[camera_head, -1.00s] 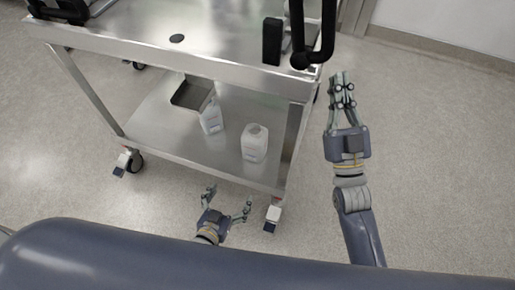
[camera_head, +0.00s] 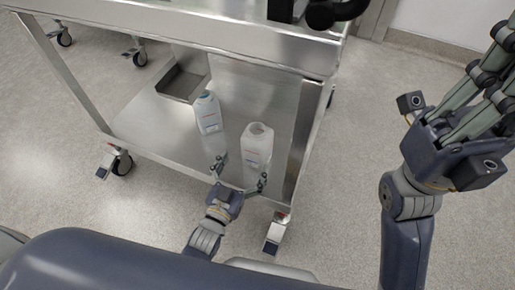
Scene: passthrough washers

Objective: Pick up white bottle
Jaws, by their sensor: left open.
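A white bottle (camera_head: 257,146) with a dark opening at its top stands upright on the lower shelf of the steel cart, near the front right. A second white bottle (camera_head: 208,112) with a bluish label stands further back and to the left. My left gripper (camera_head: 240,172) is open and empty, at the shelf's front edge just in front of the nearer bottle. Its fingertips point toward that bottle; I cannot tell whether they touch it. My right gripper (camera_head: 492,75) is large at the right edge, away from the cart, its fingertips partly cut off.
The cart's lower shelf (camera_head: 150,118) also holds a metal tray (camera_head: 185,80) at the back left. The cart's top (camera_head: 200,35) overhangs the shelf. A front right leg and caster (camera_head: 272,240) stand right of my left gripper.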

